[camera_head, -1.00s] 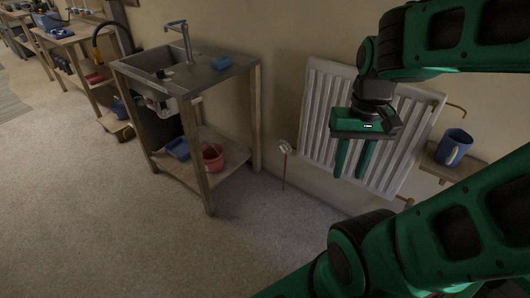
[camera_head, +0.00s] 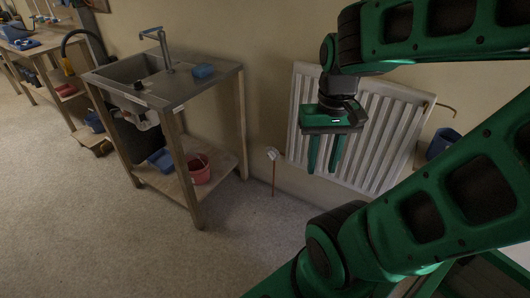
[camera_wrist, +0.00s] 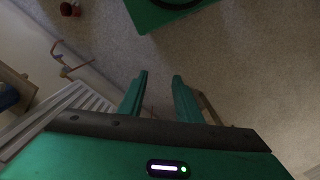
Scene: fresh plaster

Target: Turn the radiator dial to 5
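The white radiator (camera_head: 304,98) hangs on the wall in the head view; its ribs also show at the left of the wrist view (camera_wrist: 88,99). The radiator dial (camera_head: 272,154) is a small whitish knob at the radiator's lower left, above a thin copper pipe. Its number is too small to read. My gripper (camera_head: 325,166) points down in front of the radiator, right of the dial and apart from it. Its two green fingers stand apart with nothing between them, as the wrist view also shows (camera_wrist: 161,76). I cannot make out the dial in the wrist view.
The floor before the radiator is clear.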

